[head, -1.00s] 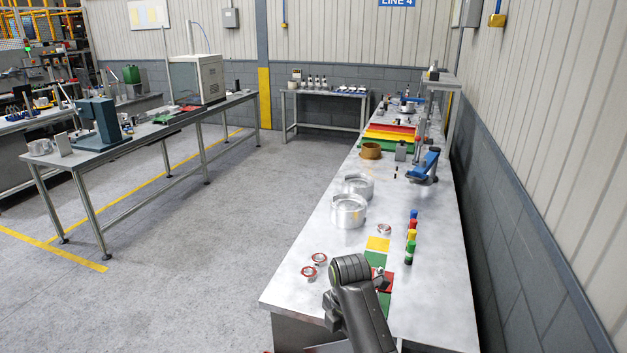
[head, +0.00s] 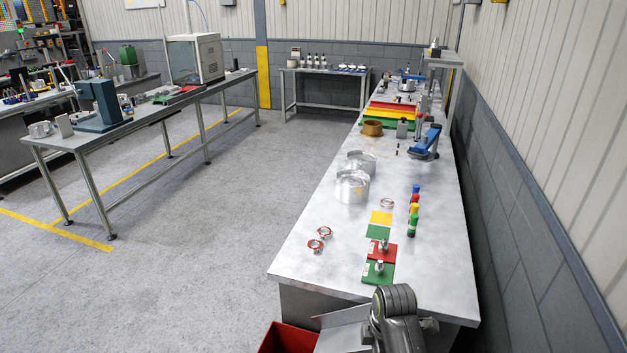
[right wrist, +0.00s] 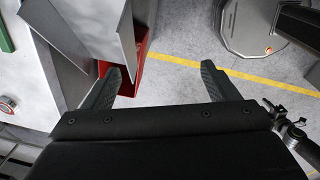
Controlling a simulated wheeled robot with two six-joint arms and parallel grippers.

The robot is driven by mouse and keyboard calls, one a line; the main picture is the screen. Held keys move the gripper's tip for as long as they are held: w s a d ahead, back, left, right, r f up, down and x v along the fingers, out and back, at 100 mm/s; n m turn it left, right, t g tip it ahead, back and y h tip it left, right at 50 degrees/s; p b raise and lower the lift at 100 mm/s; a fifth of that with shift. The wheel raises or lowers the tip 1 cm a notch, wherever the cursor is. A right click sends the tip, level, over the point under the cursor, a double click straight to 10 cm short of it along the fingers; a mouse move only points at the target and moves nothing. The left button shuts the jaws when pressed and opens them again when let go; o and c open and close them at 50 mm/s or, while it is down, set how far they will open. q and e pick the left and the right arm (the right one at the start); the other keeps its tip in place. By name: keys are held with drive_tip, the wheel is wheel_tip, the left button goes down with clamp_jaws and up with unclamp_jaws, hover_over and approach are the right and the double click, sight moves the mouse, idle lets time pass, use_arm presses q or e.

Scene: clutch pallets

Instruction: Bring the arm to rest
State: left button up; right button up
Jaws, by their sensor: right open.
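My right arm (head: 396,318) shows at the bottom of the head view, in front of the bench's near end. Its fingertips cannot be made out there. In the right wrist view my right gripper (right wrist: 163,78) is open, with its two fingers wide apart and nothing between them. The fingers hang over the floor, beside a red bin (right wrist: 127,72). My left gripper is not in view.
On the long metal bench (head: 330,235), small metal parts stand on a red pad (head: 384,252) and a green pad (head: 376,272). The red bin (head: 284,338) is below the bench's front edge.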

drive_tip(key=s+d+f+m+t+h, duration=0.1)
drive_tip(key=s+d+f+m+t, duration=0.15)
drive_tip(key=s+d+m, duration=1.1)
drive_tip(key=s+d+r+m+h, duration=0.1)
drive_tip(key=s+r+m, duration=0.1)
drive_tip(key=s, duration=0.6)
drive_tip(key=s+d+r+m, duration=0.2)
drive_tip(key=s+m, duration=0.1)
drive_tip(key=s, duration=0.4)
wheel_tip(320, 180, down, 31)
drive_tip(key=d+g+b, duration=0.1)
drive_tip(key=b, duration=0.7)
use_arm(q)
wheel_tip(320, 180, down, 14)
drive_tip(key=b, duration=0.6)
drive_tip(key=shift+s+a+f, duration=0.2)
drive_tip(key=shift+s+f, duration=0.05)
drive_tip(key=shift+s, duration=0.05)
use_arm(e)
drive_tip(key=s+f, duration=0.7)
drive_tip(key=f, duration=0.4)
drive_tip(key=s+a+f+g, duration=0.1)
drive_tip(key=s+f, duration=0.7)
drive_tip(key=f, duration=0.4)
drive_tip(key=shift+f+y, duration=0.25)
drive_tip(key=shift+y, duration=0.05)
drive_tip(key=shift+c, duration=0.4)
